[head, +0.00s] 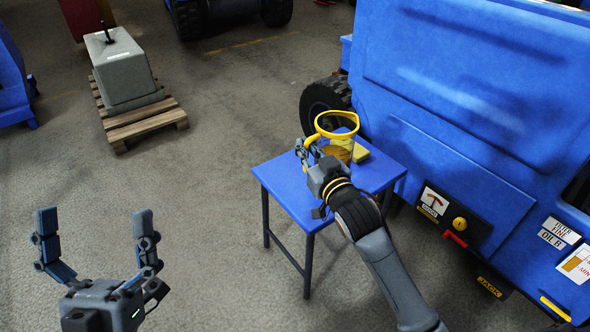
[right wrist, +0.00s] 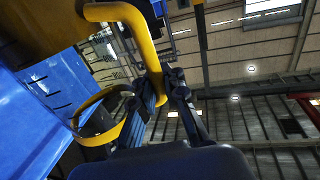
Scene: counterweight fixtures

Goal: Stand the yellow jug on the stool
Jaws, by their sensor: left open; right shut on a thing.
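The yellow jug (head: 338,145) has a yellow rim and a see-through body. In the head view it is about upright over the blue stool (head: 287,190), near the middle of its top; I cannot tell whether its base touches. My right gripper (head: 310,150) is shut on the jug's yellow handle, at the jug's left side. The right wrist view shows the handle (right wrist: 143,45) between the fingers (right wrist: 165,88). My left gripper (head: 95,228) is open and empty at the lower left, well away from the stool.
A large blue machine (head: 460,90) with a black wheel (head: 322,100) stands close behind and right of the stool. A grey weight (head: 122,70) sits on a wooden pallet (head: 145,125). The floor left of the stool is clear.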

